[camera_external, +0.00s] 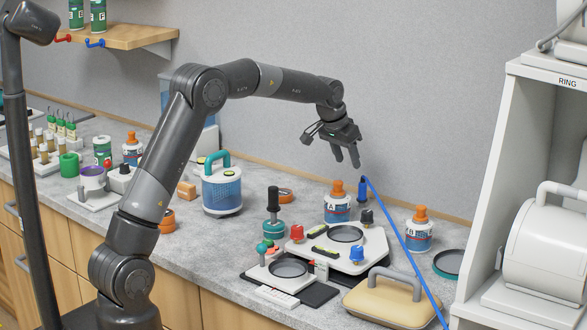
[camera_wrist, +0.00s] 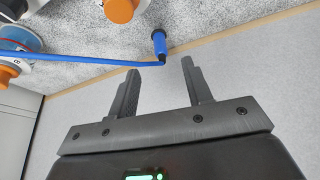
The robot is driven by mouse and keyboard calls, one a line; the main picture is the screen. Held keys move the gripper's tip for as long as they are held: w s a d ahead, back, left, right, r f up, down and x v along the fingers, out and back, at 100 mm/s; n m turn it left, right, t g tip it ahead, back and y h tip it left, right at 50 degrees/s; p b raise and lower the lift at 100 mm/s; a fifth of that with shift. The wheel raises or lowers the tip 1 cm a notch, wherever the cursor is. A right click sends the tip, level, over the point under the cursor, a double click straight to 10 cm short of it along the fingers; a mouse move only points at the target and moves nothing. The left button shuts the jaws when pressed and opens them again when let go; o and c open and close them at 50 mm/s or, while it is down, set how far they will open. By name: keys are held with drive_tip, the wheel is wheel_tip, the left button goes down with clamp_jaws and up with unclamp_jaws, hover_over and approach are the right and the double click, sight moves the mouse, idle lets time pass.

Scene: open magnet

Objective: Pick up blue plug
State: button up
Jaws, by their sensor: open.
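The blue plug (camera_external: 362,190) stands near the back of the grey counter, beside an orange-capped bottle, with a blue cable running from its top down to the right. In the wrist view the blue plug (camera_wrist: 159,43) lies just beyond the fingertips, near the wall edge, and its cable leads off to the left. My gripper (camera_external: 347,161) is above the plug and slightly left of it in the external view. It also shows in the wrist view (camera_wrist: 173,78), with its two fingers apart and nothing between them.
Orange-capped bottles (camera_external: 337,203) (camera_external: 419,232) stand close to the plug. A white device (camera_external: 365,249) with coloured knobs and a tan handled case (camera_external: 385,300) are in front. The blue cable (camera_external: 402,243) crosses to the right, near a white cabinet (camera_external: 520,150). The grey wall is close behind.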

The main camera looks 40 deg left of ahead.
sight(364, 193)
drive_tip(key=x, duration=0.5)
drive_tip(key=w+x, duration=0.1)
drive_tip(key=x, duration=0.8)
drive_tip(key=shift+w+d, duration=0.35)
drive_tip(key=shift+c, duration=0.5)
drive_tip(key=c, duration=0.8)
drive_tip(key=shift+c, duration=0.3)
drive_tip(key=shift+r, duration=0.1)
